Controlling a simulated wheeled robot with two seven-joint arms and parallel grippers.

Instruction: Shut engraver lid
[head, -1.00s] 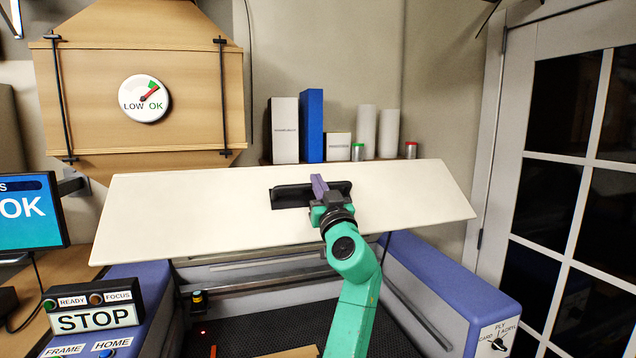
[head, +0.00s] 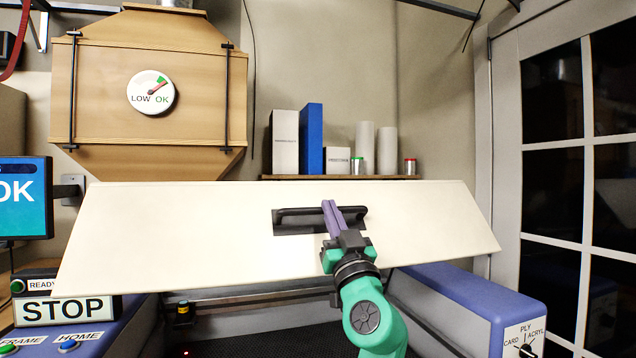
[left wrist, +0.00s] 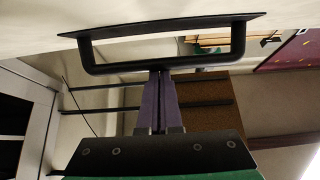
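The engraver lid (head: 180,230) is a wide cream panel, raised and tilted over the engraver's open bed. Its black bar handle (head: 290,218) is near its middle; the handle (left wrist: 110,67) also crosses the upper left wrist view. My left gripper (head: 331,208) is at the handle, its purple fingers side by side with only a thin seam between them. In the left wrist view the fingertips (left wrist: 160,75) meet the bar from below and look to touch it, not wrap around it. The engraver body (head: 450,300) has blue sides; its dark bed is partly hidden by the lid and my arm.
A STOP panel (head: 65,310) and FRAME and HOME buttons are at lower left. A material dial (head: 525,345) is at lower right. Behind the lid are a wooden hood (head: 90,100) with a gauge and a shelf (head: 400,178) with boxes and rolls. A glazed door stands at right.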

